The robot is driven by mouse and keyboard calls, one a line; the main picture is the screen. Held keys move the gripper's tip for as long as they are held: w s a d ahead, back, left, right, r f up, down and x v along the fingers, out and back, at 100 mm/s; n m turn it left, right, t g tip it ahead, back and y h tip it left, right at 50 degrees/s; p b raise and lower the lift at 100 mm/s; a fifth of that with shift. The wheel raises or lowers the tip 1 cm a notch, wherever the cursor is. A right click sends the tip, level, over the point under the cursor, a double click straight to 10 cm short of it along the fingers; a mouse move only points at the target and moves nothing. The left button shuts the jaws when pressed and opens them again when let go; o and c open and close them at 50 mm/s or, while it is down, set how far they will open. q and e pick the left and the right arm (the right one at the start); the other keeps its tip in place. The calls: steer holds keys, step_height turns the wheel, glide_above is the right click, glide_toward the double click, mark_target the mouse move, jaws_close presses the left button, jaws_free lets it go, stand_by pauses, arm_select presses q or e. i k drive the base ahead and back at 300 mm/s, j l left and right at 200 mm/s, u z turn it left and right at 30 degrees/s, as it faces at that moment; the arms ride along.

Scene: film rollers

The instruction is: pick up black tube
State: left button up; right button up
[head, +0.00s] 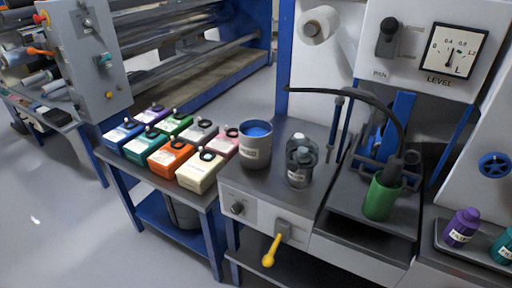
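A black tube (372,98) arches across the right half of the head view. Its left end is near the blue post by the white panel, and it curves over to the right and down. Its right end has a thicker dark grey nozzle (392,170) that sits in the mouth of a green cup (382,199). The lower part of the nozzle is hidden inside the cup. Neither of my grippers shows in the head view.
Several coloured canisters (171,157) fill the left table. A yellow-handled lever (271,250) sticks out in front. A purple bottle (461,227) stands at right.

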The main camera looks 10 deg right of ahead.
mark_target(394, 168)
steer(key=i+j, duration=0.3)
steer(key=j, duration=0.2)
steer(key=i+j, duration=0.65)
steer(key=j, duration=0.3)
steer(key=z, duration=2.4)
